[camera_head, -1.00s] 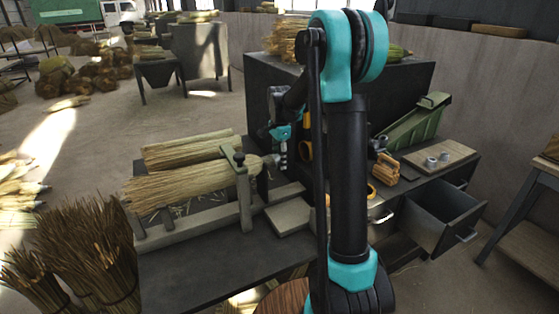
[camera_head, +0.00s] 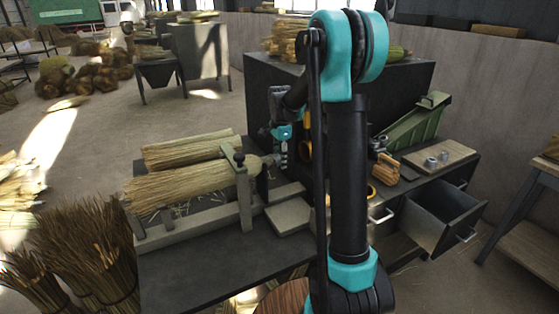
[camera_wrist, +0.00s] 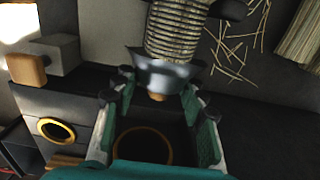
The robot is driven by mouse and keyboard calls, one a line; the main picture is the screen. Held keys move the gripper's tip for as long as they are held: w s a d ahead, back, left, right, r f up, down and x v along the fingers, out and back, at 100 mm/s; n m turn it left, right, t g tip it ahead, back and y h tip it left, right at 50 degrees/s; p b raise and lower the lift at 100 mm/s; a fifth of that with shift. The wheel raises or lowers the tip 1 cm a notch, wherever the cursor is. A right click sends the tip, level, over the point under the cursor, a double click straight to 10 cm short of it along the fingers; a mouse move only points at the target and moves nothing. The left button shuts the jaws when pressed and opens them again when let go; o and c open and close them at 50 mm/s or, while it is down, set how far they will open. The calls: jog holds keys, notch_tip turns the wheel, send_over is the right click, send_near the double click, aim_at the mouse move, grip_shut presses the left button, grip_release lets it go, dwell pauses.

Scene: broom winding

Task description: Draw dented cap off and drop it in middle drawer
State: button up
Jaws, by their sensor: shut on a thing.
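The dented cap (camera_wrist: 165,75) is a shiny metal cup at the end of the cord-wound broom neck (camera_wrist: 173,30). A short wooden stub shows below it. My gripper (camera_wrist: 157,82) is shut on the cap, with a finger on each side. In the head view my gripper (camera_head: 281,150) is at the right end of the clamped straw broom (camera_head: 185,187); the cap is too small to make out there. An open, dark drawer (camera_head: 424,234) sticks out at the right of the bench. I cannot tell which level it is.
A clamp post (camera_head: 243,195) stands left of my gripper. A wooden board with metal rings (camera_head: 440,160), a green sloping chute (camera_head: 418,125) and an orange-yellow tool (camera_head: 384,168) lie on the bench at right. A dark cabinet (camera_head: 260,95) stands behind.

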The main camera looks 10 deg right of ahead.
jog(key=shift+w+d, duration=0.25)
jog(key=shift+d, duration=0.55)
jog(key=shift+w+d, duration=0.3)
jog(key=shift+d, duration=0.55)
jog(key=shift+w+d, duration=0.25)
jog(key=shift+d, duration=0.55)
jog(key=s+d+r, duration=0.1)
jog(key=s+r, duration=0.3)
jog(key=r, duration=0.6)
jog(key=shift+s+d, duration=0.3)
jog(key=shift+s, duration=0.05)
